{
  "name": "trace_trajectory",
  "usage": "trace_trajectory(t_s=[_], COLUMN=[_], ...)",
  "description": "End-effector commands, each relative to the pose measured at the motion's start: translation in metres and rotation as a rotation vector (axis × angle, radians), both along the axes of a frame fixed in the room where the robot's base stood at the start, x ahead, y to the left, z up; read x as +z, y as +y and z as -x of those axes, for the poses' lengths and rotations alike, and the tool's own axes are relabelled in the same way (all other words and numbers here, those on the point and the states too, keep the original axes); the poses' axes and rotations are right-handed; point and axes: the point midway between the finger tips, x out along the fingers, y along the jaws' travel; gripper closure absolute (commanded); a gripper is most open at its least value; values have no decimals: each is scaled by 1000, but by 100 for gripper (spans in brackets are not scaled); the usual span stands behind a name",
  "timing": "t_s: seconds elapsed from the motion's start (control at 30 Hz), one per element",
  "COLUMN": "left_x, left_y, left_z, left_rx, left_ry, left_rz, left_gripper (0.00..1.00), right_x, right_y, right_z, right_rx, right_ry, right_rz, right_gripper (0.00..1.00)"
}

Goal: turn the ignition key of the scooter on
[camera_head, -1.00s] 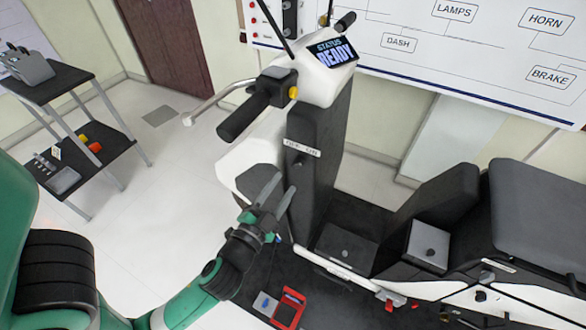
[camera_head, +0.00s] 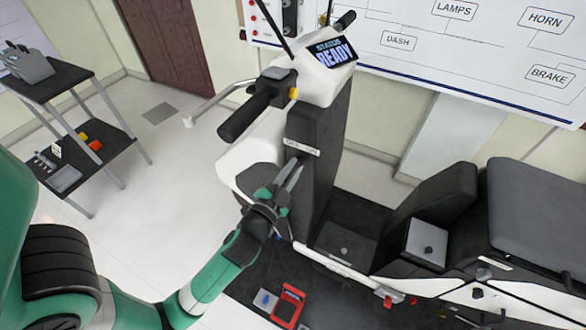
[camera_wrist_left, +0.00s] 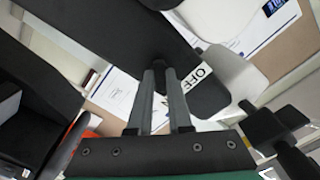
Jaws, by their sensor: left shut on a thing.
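The white and black scooter (camera_head: 325,85) stands in the middle of the head view, its dash display (camera_head: 333,52) reading "STATUS READY". A small white label (camera_head: 301,147) sits on the front of its black column (camera_head: 318,185); in the left wrist view the label (camera_wrist_left: 200,74) shows "OFF". My left gripper (camera_head: 297,165) reaches the column just below the label. In the left wrist view, my left gripper (camera_wrist_left: 160,72) is shut on the small dark ignition key (camera_wrist_left: 159,66) beside the label. The fingers largely hide the key, so its exact angle is unclear. My right gripper is not in view.
The handlebar grip (camera_head: 243,118) and brake lever (camera_head: 215,100) jut out above my left gripper. The scooter's seat (camera_head: 540,210) is at the right. A red device (camera_head: 289,305) lies on the dark mat below. A black shelf cart (camera_head: 75,160) stands at the left.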

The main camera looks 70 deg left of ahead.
Motion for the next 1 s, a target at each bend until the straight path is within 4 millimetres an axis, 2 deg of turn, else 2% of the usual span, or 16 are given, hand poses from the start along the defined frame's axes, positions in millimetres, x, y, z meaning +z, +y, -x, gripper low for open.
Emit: trace_trajectory(t_s=[0.17, 0.3, 0.4, 0.67, 0.7, 0.83, 0.87, 1.0], left_x=[1, 6, 4, 0, 0, 0, 0, 0], left_y=[0, 0, 0, 0, 0, 0, 0, 0], left_z=[0, 0, 1, 0, 0, 0, 0, 0], left_rx=[0, 0, 0, 0, 0, 0, 0, 0], left_ry=[3, 106, 186, 204, 204, 203, 203, 202], left_rz=[-4, -112, -203, -228, -227, -226, -226, -225], left_gripper=[100, 100, 100, 100, 79, 55, 52, 52], right_x=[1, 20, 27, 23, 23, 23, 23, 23], right_y=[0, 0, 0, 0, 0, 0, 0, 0], right_z=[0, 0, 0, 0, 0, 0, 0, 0], right_rx=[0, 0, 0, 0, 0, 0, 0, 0], right_ry=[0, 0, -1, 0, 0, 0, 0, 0], right_rz=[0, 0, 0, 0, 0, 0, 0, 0], right_gripper=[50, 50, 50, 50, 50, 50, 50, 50])
